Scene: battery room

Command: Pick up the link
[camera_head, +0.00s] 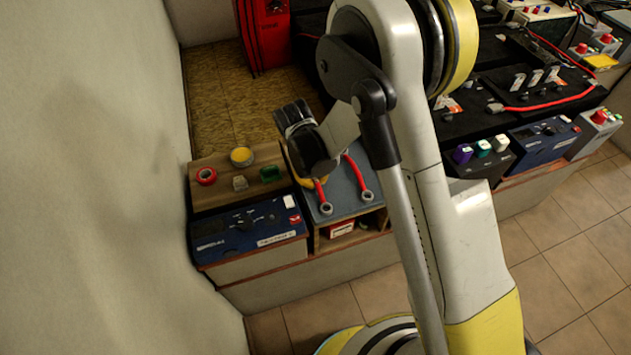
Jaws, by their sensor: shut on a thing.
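The link is a red cable (358,174) with a ring lug at each end, over a blue-grey top at the left centre. Its two ends point toward the front, and its middle is hidden behind the end of my arm. My gripper (312,158) is above the middle of the link, seen from behind as a dark, rounded body. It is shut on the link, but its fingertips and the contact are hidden. I cannot tell whether the link is lifted off the top.
A blue device (248,229) stands in front. A red case (265,35) is behind. The wall is close on the left.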

